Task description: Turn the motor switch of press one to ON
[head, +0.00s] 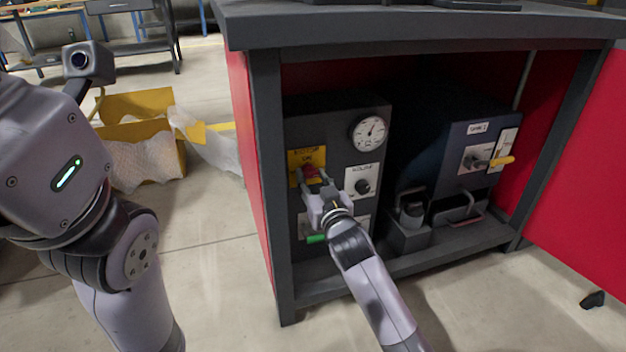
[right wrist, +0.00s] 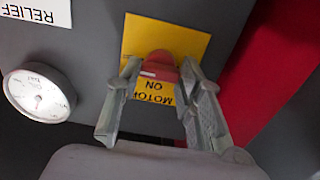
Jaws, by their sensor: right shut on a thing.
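The motor switch is a red knob (head: 311,172) on a yellow plate (head: 293,157) at the upper left of the dark press panel inside the cabinet. The right wrist view shows the red knob (right wrist: 160,65) on the yellow plate (right wrist: 197,43), with "MOTOR" and "ON" lettering upside down in the picture. My right gripper (head: 314,184) is at the switch. In the right wrist view its fingers (right wrist: 160,76) stand on either side of the knob and are shut on it. The fingers hide part of the plate in the head view. My left gripper is out of view; only its arm shows.
A round gauge (head: 369,132) and a black knob on a white plate (head: 363,181) sit right of the switch. The cabinet frame (head: 268,190) and red door (head: 590,170) border the opening.

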